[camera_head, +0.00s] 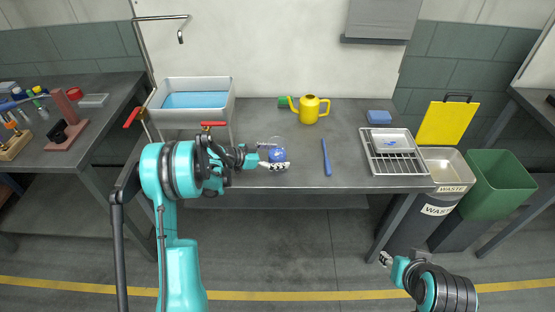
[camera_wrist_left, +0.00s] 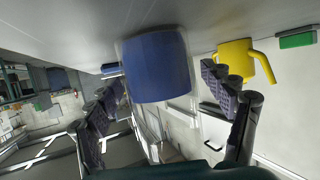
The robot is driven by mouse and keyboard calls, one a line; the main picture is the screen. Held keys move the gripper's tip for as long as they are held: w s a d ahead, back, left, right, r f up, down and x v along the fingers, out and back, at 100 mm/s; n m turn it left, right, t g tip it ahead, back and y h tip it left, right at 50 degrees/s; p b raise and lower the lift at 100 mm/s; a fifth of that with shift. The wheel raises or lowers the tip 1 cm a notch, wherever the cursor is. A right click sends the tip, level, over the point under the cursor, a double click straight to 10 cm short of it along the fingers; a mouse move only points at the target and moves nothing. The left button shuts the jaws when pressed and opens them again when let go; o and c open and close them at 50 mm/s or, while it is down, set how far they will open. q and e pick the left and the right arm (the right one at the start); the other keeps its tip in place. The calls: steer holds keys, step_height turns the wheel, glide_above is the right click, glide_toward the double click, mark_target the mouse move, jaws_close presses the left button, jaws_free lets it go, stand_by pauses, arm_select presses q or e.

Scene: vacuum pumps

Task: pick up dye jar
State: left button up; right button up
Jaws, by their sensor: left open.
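The dye jar (camera_head: 277,154) is a clear jar with blue dye, standing on the grey table near its front edge. In the left wrist view the jar (camera_wrist_left: 157,66) appears as a large blue block in the middle, ahead of the fingers. My left gripper (camera_head: 271,159) is open at the jar's left side, with its fingers pointing at it. In the left wrist view one dark finger is on each side of the jar; I cannot tell whether they touch it. My right gripper (camera_head: 386,259) is low at the right, away from the table, its jaws too small to read.
A blue stick-like tool (camera_head: 326,157) lies right of the jar. A yellow watering can (camera_head: 310,109), green block (camera_head: 284,102) and blue block (camera_head: 379,117) stand behind. A metal rack (camera_head: 370,163) is at right, a water basin (camera_head: 232,95) at left. Waste bins (camera_head: 447,175) stand beyond.

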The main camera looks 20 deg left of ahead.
arm_select(q)
steer(key=shift+r, duration=0.1)
steer(key=c, duration=1.5)
steer(key=shift+r, duration=0.1)
